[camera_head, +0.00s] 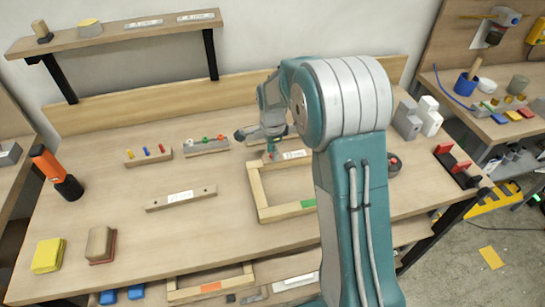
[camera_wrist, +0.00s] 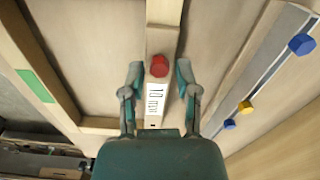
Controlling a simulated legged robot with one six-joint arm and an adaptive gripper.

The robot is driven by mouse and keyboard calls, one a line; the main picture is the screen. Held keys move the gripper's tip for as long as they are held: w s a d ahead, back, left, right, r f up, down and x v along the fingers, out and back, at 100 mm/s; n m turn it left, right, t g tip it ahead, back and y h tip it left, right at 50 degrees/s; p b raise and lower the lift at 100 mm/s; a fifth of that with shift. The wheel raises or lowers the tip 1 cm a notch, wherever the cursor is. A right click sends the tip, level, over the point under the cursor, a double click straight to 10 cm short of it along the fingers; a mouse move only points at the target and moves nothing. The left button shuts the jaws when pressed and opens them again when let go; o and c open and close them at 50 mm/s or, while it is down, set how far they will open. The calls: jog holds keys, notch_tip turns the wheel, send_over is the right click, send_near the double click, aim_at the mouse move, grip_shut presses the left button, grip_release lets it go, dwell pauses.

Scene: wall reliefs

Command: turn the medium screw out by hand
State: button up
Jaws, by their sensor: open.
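A red screw head (camera_wrist: 158,66) stands on a pale wooden block (camera_wrist: 163,14) in the wrist view. The block has a white label (camera_wrist: 154,102) that seems to read 10 mm. My gripper (camera_wrist: 159,68) is open, with one finger on each side of the screw head and a visible gap on both sides. Whether the fingertips are level with the head is hard to tell. In the head view my gripper (camera_head: 268,152) points down at the labelled block (camera_head: 290,156), and the screw is mostly hidden there. The frames do not show how far the screw is turned in.
A wooden frame with a green patch (camera_head: 308,203) lies close in front of the block. A grey strip with coloured pieces (camera_head: 205,146) and a wooden strip with coloured pegs (camera_head: 148,156) stand left of it. A labelled bar (camera_head: 181,198) lies farther left.

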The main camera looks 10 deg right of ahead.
jog(key=m, duration=0.5)
jog(key=shift+m, duration=0.4)
jog(key=m, duration=0.5)
jog(key=shift+m, duration=0.3)
grip_shut()
jog(key=n, duration=0.5)
jog(key=shift+n, duration=0.3)
jog(key=n, duration=0.4)
jog(key=shift+n, duration=0.4)
